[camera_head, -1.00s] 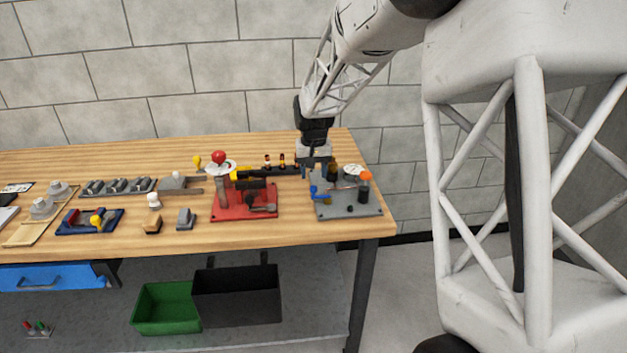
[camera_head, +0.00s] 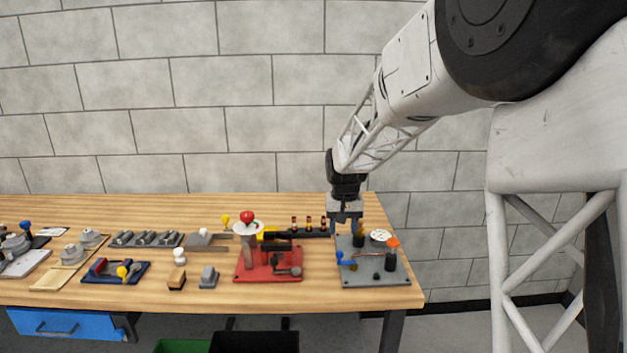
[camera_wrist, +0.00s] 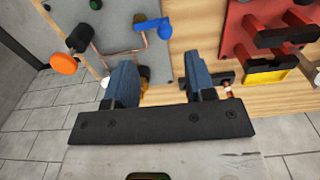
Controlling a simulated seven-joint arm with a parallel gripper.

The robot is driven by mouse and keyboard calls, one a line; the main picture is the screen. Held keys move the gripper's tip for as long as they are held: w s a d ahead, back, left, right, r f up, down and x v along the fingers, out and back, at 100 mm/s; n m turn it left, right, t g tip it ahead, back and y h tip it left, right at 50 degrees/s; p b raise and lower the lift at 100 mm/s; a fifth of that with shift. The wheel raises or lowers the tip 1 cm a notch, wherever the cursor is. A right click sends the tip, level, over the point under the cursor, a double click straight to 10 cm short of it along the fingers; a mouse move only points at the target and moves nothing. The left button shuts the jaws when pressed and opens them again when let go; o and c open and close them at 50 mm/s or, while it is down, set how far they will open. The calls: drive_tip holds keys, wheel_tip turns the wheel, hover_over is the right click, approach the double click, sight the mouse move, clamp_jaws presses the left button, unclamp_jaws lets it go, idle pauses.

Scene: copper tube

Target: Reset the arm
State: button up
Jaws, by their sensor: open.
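My gripper (camera_head: 345,216) hangs pointing down over the back right of the workbench, just behind the grey plate fixture. In the wrist view its two blue-grey fingers (camera_wrist: 155,82) are spread apart. A yellowish-brown piece shows partly behind the left finger; I cannot tell whether they touch. The grey plate fixture (camera_head: 375,279) carries a thin copper tube (camera_wrist: 110,50), a blue handle (camera_wrist: 152,28), an orange-topped knob (camera_wrist: 64,64) and a round white gauge (camera_head: 379,236). The fixture lies beyond the fingers in the wrist view.
A red fixture (camera_head: 268,270) stands left of the grey plate. Small bottles (camera_head: 309,223) stand in a dark rack behind it, close to my gripper's left. The wooden workbench (camera_head: 215,298) has bare room along its front edge. A block wall rises behind.

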drive_tip(key=s+d+r, duration=0.2)
drive_tip(key=s+r, duration=0.1)
drive_tip(key=s, duration=0.4)
drive_tip(key=s+d+r+t, duration=0.1)
drive_tip(key=s+r, duration=0.2)
drive_tip(key=s, duration=0.5)
drive_tip(key=s+d+r, duration=0.2)
drive_tip(key=s+r, duration=0.1)
drive_tip(key=s, duration=0.4)
drive_tip(key=s+d+f, duration=0.1)
drive_tip(key=s, duration=1)
drive_tip(key=s+d+f+t, duration=0.1)
drive_tip(key=s, duration=1)
drive_tip(key=shift+d+f+t, duration=0.25)
drive_tip(key=shift+d+t, duration=0.05)
drive_tip(key=shift+d, duration=0.1)
